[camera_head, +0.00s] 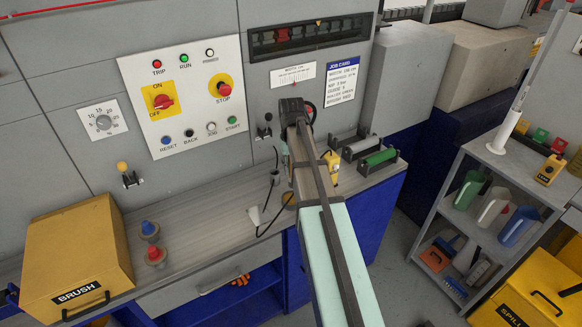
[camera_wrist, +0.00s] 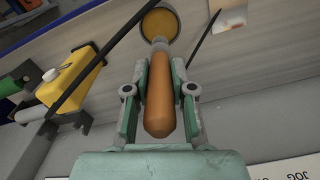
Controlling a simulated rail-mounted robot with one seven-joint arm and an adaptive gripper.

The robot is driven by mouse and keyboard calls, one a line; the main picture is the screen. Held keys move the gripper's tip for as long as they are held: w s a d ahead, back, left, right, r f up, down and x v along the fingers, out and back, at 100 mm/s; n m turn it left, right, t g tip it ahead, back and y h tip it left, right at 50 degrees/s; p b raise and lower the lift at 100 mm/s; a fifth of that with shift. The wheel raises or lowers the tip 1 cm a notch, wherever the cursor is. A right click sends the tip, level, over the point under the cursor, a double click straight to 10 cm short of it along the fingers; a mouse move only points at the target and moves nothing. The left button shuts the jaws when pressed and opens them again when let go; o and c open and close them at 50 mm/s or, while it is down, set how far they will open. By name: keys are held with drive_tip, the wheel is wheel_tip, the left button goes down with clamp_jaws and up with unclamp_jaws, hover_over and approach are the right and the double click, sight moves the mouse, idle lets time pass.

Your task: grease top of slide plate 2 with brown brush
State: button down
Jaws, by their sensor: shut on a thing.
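My gripper (camera_wrist: 166,85) is shut on the brown brush (camera_wrist: 160,100), with its jaws on either side of the wooden handle in the wrist view. The brush's far end meets a round tin with amber contents (camera_wrist: 160,24); I cannot tell whether the bristles are inside it or above it. In the head view the tin (camera_head: 290,201) shows at the counter's front edge, partly behind my arm. My arm hides most of the gripper and the brush there. I cannot make out slide plate 2 in either view.
The yellow BRUSH box (camera_head: 75,252) and blue and red knobbed pieces (camera_head: 149,229) are at left. A control panel (camera_head: 185,95) rises behind. The counter (camera_head: 195,222) between is mostly clear.

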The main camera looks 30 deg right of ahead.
drive_tip(key=shift+f+b, duration=1.55)
drive_tip(key=shift+f, duration=1.1)
drive_tip(key=shift+s+f, duration=0.1)
drive_tip(key=shift+f, duration=0.55)
idle(0.4)
drive_tip(key=shift+r, duration=0.15)
drive_tip(key=shift+r+p, duration=2.25)
drive_tip(key=shift+r, duration=1.15)
